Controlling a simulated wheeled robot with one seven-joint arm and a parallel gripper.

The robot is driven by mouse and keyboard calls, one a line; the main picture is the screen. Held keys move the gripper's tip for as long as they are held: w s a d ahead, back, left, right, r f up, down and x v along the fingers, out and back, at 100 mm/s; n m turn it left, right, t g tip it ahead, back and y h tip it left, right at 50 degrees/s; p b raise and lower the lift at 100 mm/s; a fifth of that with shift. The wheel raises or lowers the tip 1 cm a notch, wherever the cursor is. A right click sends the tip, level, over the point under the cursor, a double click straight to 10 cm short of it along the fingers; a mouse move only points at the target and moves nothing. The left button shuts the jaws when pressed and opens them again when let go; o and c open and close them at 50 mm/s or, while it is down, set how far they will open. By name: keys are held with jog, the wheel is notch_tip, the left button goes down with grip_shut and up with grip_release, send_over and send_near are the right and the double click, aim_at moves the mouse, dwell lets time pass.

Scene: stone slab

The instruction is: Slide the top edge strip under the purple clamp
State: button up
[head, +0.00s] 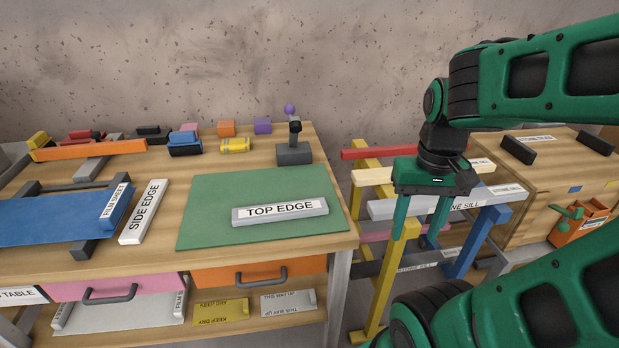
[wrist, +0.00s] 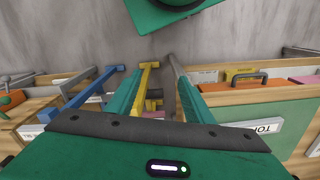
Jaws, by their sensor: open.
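The top edge strip (head: 280,213), a pale grey bar with a "TOP EDGE" label, lies on the green mat (head: 215,198) near the table's front right. Its labelled end also shows at the right of the wrist view (wrist: 258,126). A dark grey clamp with a lever and a purple ball knob (head: 290,109), seemingly the purple clamp, stands at the mat's back right corner, behind the strip. My gripper (head: 420,232) is open and empty, fingers pointing down, right of the table over the rack of sills. Both fingers show in the wrist view (wrist: 158,95).
A rack (head: 405,240) of coloured bars and stone sills stands right of the table. The side edge strip (head: 144,212) and film sheet (head: 60,216) lie left of the mat. Coloured blocks line the table's back. The mat around the strip is clear.

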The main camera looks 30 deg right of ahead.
jog(key=o, duration=0.3)
jog(key=shift+s+a+r, duration=0.1)
jog(key=shift+s+r, duration=0.1)
jog(key=shift+r, duration=0.05)
jog(key=n+t+y, duration=0.3)
jog(key=n+y, duration=0.5)
jog(key=n, duration=1.2)
send_near(280, 208)
jog(key=d, duration=0.1)
jog(key=s+d+r, duration=0.1)
jog(key=shift+s+d+r, duration=0.15)
jog(key=shift+s+d, duration=0.1)
jog(key=shift+d, duration=0.15)
jog(key=shift+w+a+r+n+y, duration=0.1)
jog(key=shift+w+a+n+y, duration=0.2)
jog(key=shift+w+n, duration=0.25)
jog(key=shift+a, duration=0.1)
jog(key=x, duration=1)
jog(key=shift+a+f, duration=0.2)
jog(key=shift+f, duration=0.1)
jog(key=shift+c, duration=0.6)
